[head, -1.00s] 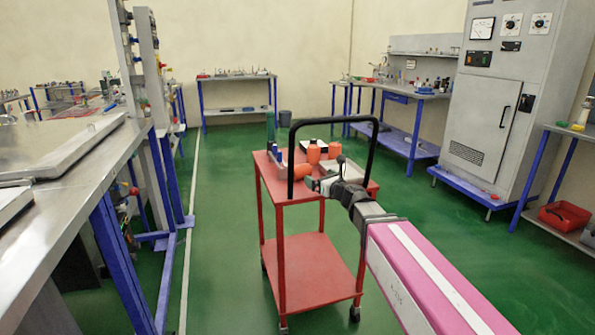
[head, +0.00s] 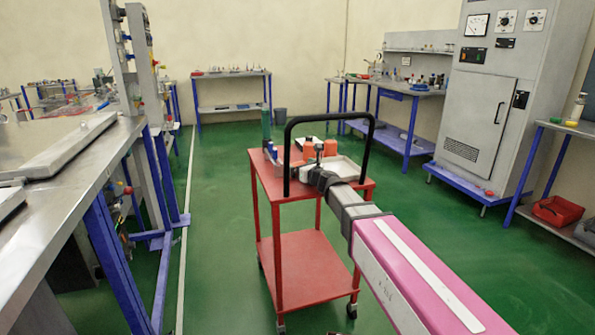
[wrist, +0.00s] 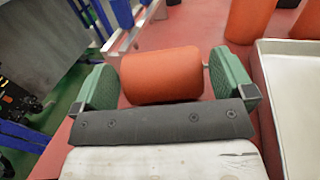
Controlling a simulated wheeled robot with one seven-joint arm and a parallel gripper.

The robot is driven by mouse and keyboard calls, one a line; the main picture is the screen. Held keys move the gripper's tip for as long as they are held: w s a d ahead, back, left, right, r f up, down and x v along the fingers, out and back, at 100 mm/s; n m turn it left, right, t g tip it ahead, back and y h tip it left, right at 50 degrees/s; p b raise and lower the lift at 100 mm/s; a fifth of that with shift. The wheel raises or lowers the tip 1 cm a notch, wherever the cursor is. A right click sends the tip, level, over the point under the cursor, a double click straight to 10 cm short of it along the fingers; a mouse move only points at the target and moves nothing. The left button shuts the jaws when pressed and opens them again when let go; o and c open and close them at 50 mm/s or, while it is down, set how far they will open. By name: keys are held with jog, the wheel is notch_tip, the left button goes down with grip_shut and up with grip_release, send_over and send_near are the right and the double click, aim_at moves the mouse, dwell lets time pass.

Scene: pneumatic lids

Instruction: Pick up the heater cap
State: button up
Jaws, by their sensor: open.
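The heater cap appears to be the orange cylinder (wrist: 160,74) lying on its side in the wrist view. My gripper (wrist: 163,80) is open, with one green-padded finger at each end of this cylinder. The cylinder lies between the pads with little space at either side; I cannot tell whether a pad touches it. In the head view my arm reaches over the red cart (head: 297,192) and hides the fingers and this cylinder.
More orange pieces stand on the cart top; one shows in the head view (head: 309,150). A pale metal tray (wrist: 291,97) lies to the right of my gripper. A black cart handle (head: 329,118) rises near my arm. A steel bench (head: 70,190) stands at left.

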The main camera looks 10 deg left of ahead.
jog(key=shift+x, duration=0.8)
jog(key=shift+d, duration=0.1)
jog(key=c, duration=0.8)
jog(key=shift+o, duration=0.2)
jog(key=shift+r, duration=0.1)
notch_tip(320, 180, up, 10)
jog(key=shift+s, duration=0.1)
